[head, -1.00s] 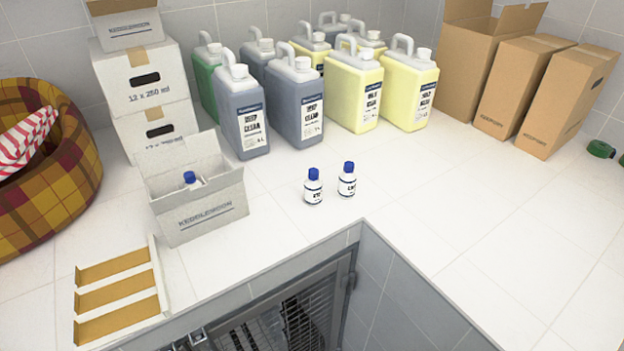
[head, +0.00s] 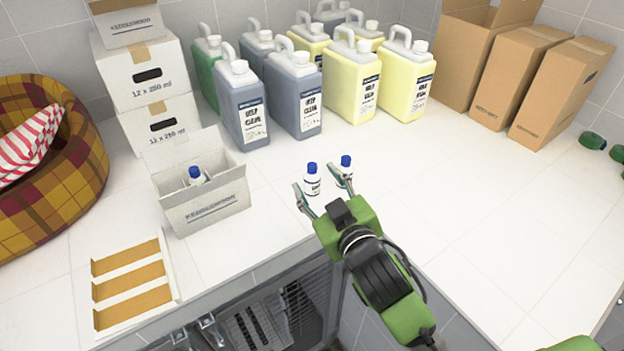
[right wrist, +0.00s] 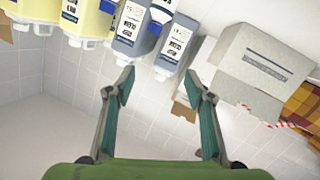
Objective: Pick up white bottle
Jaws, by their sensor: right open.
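Two small white bottles with blue caps stand upright side by side on the white counter in the head view: the left bottle (head: 312,185) and the right bottle (head: 346,163). My right gripper (head: 318,181) is open in front of them. In the picture its fingers straddle the left bottle, and one finger partly covers the right bottle. In the right wrist view, seen upside down, the open fingers (right wrist: 158,86) have nothing between their tips. A blue cap (right wrist: 155,28) shows beyond them near the top edge. My left gripper is not in view.
A grey-white open box (head: 205,208) holding a blue-capped bottle stands left, near a divider tray (head: 165,265). Large jugs (head: 295,100) stand behind the bottles. Brown cartons (head: 515,80) are at the back right.

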